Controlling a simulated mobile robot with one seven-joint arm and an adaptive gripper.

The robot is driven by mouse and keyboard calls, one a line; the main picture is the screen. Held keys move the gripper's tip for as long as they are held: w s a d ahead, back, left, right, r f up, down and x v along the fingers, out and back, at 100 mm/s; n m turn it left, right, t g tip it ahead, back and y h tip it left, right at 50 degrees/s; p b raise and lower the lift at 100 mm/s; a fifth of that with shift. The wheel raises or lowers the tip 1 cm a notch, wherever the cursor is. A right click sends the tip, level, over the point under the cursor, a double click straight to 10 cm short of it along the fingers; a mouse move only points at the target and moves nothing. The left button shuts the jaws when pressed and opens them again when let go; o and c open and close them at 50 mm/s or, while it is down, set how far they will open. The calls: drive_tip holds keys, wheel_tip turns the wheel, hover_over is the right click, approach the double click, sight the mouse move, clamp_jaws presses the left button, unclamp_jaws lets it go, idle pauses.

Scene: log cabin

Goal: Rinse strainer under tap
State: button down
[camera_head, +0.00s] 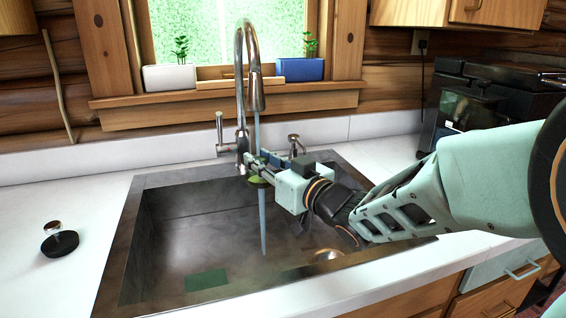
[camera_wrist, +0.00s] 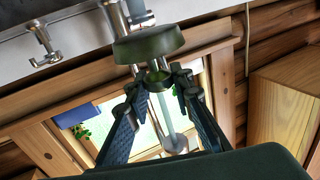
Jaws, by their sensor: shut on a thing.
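My gripper (camera_head: 258,166) is over the sink, its fingers closed on a small dark green, round strainer (camera_head: 259,182). In the wrist view the strainer (camera_wrist: 148,44) shows as a dark disc with a short knob between the fingertips (camera_wrist: 160,80). The curved metal tap (camera_head: 240,70) stands behind the sink with its spout above the gripper. A bluish water stream (camera_head: 262,222) runs down from the spout at the strainer and on into the sink. The fingers partly hide the strainer in the head view, so exactly where the water meets it is unclear.
The grey sink (camera_head: 190,235) has a green patch (camera_head: 206,281) and a round metal drain (camera_head: 328,255) on its floor. A black stopper-like piece with a metal knob (camera_head: 59,241) sits on the left counter. A soap dispenser (camera_head: 295,146) stands behind the sink.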

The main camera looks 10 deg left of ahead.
drive_tip(key=shift+w, duration=0.1)
idle(0.6)
drive_tip(key=shift+d, duration=0.5)
